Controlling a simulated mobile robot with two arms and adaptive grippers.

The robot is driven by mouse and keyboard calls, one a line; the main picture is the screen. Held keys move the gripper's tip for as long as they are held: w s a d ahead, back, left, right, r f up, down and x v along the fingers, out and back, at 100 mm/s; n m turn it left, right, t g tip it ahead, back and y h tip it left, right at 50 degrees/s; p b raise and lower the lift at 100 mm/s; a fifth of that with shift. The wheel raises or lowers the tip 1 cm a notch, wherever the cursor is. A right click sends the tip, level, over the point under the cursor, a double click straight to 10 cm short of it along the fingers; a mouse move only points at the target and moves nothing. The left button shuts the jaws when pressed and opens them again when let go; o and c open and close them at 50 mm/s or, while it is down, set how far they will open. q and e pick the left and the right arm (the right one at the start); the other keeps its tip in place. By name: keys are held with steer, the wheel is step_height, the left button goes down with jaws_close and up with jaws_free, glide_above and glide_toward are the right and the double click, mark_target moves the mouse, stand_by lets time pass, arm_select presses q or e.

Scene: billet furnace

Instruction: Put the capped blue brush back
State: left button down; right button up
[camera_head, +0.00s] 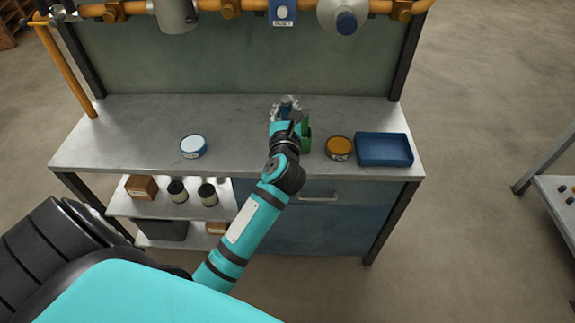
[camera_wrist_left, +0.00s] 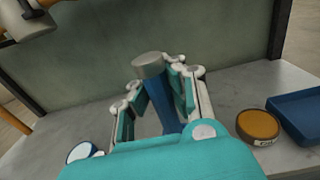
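The blue brush (camera_wrist_left: 160,103) stands upright with a grey cap (camera_wrist_left: 149,65) on its top end. In the left wrist view it shows between the fingers of my left gripper (camera_wrist_left: 158,88). Its lower end is hidden behind the gripper body. In the head view my left gripper (camera_head: 286,111) is over the bench, with a little of the blue brush (camera_head: 287,102) showing between its white fingers. I cannot tell whether the fingers press on the brush or only stand around it. My right gripper is not in view.
On the grey bench (camera_head: 130,135) are a white-topped blue tin (camera_head: 193,147), an orange-topped tin (camera_head: 339,148), a blue tray (camera_head: 384,149) and a green object (camera_head: 306,139) close beside my left wrist. An orange pipe (camera_head: 200,9) runs above. The bench's left part is clear.

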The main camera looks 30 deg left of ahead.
arm_select(q)
steer(key=w+a+f+n+g+y+b, duration=0.1)
steer(key=w+a+n+g+y+b, duration=0.1)
steer(key=w+a, duration=0.2)
step_height(320, 180, down, 10)
steer(key=b, duration=0.2)
steer(key=shift+w+r+t, duration=0.25)
steer(key=shift+w+t, duration=0.05)
steer(key=shift+w, duration=0.05)
steer(key=c, duration=2)
jaws_free()
steer(key=shift+f, duration=0.15)
steer(key=o, duration=0.5)
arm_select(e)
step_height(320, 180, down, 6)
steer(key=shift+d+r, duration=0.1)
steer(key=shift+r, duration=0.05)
